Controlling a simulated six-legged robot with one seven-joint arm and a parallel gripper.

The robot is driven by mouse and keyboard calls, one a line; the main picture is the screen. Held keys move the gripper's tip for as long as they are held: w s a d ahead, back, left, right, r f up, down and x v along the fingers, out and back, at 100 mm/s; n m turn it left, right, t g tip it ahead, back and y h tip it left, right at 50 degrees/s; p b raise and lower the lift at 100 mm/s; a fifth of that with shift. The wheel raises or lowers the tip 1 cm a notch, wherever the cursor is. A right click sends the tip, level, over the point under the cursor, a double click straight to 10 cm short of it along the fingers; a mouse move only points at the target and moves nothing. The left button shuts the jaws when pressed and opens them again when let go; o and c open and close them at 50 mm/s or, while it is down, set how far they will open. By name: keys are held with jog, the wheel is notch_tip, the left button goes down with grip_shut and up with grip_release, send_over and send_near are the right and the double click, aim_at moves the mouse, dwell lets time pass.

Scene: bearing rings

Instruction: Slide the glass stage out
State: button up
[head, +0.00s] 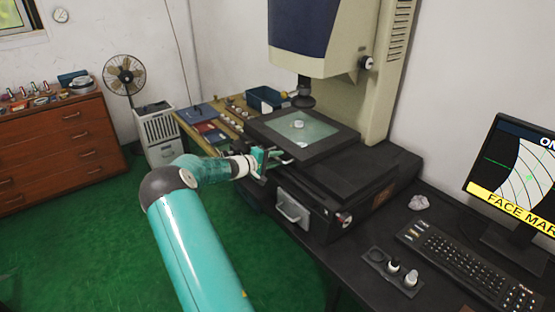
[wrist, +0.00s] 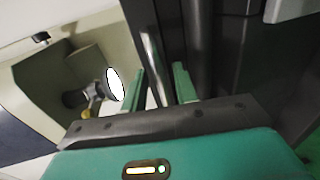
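The glass stage (head: 318,130) is a pale green pane in a dark frame (head: 262,134), on the base of the measuring machine under its lens. A small pale ring lies on the glass (head: 298,124). My gripper (head: 268,160) is at the frame's near left edge, beside a thin metal bar that looks like a handle (head: 281,154). In the wrist view my gripper (wrist: 160,87) has its two green fingers apart, with a shiny metal bar (wrist: 153,60) showing between them. A gap shows beside the bar; I cannot see any contact.
The machine's column (head: 375,85) stands behind the stage. A larger handle (head: 293,208) is on the base below. A side table (head: 205,125) with trays lies behind my gripper. Keyboard (head: 465,262) and monitor (head: 520,175) are at right. Green floor is free at left.

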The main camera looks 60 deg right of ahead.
jog(key=shift+s+d+f, duration=0.1)
jog(key=shift+s+d, duration=0.1)
jog(key=shift+d, duration=0.25)
jog(key=shift+c, duration=0.4)
grip_shut()
jog(key=shift+s, duration=0.1)
